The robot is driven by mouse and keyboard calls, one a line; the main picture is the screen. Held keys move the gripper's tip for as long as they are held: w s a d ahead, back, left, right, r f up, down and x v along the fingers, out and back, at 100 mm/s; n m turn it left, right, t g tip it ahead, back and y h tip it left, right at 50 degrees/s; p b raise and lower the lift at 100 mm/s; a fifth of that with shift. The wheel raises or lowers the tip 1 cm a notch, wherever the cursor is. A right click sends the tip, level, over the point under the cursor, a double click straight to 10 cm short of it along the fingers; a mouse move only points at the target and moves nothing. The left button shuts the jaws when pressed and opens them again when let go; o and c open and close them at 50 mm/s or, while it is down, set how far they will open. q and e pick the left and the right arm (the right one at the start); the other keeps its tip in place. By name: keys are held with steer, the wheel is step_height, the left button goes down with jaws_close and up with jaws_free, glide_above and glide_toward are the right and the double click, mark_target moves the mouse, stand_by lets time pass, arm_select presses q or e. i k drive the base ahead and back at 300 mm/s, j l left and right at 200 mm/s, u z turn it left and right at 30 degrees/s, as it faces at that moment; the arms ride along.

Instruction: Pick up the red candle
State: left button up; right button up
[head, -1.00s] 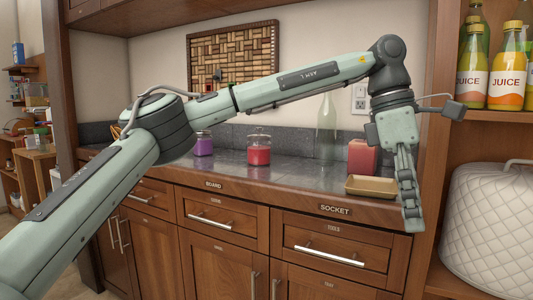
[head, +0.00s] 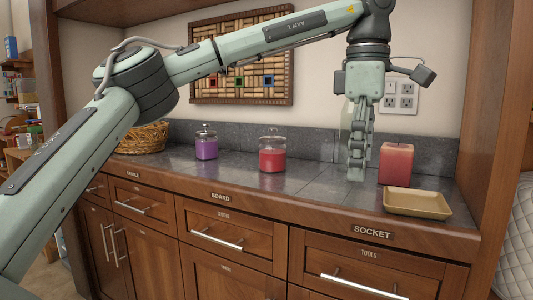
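A square red pillar candle (head: 396,165) stands upright on the counter, just behind a tan tray (head: 418,203). A glass jar with red contents and a clear lid (head: 272,158) stands further left. My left gripper (head: 357,176) points down over the counter, between the red jar and the red pillar candle, closer to the candle and apart from it. Its fingers are seen nearly edge-on, so I cannot tell whether they are open or shut. Nothing shows in them. My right gripper is not in view.
A purple jar (head: 206,148) and a wicker basket (head: 142,138) stand at the left of the counter (head: 310,187). A clear bottle (head: 346,146) is partly hidden behind my gripper. A wooden side panel (head: 492,130) bounds the right.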

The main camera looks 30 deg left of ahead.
mark_target(272, 159)
steer(key=i+j, duration=0.25)
steer(key=j, duration=0.15)
steer(key=i+j, duration=0.55)
steer(key=j, duration=0.3)
steer(key=i+j, duration=0.25)
steer(key=j, duration=0.15)
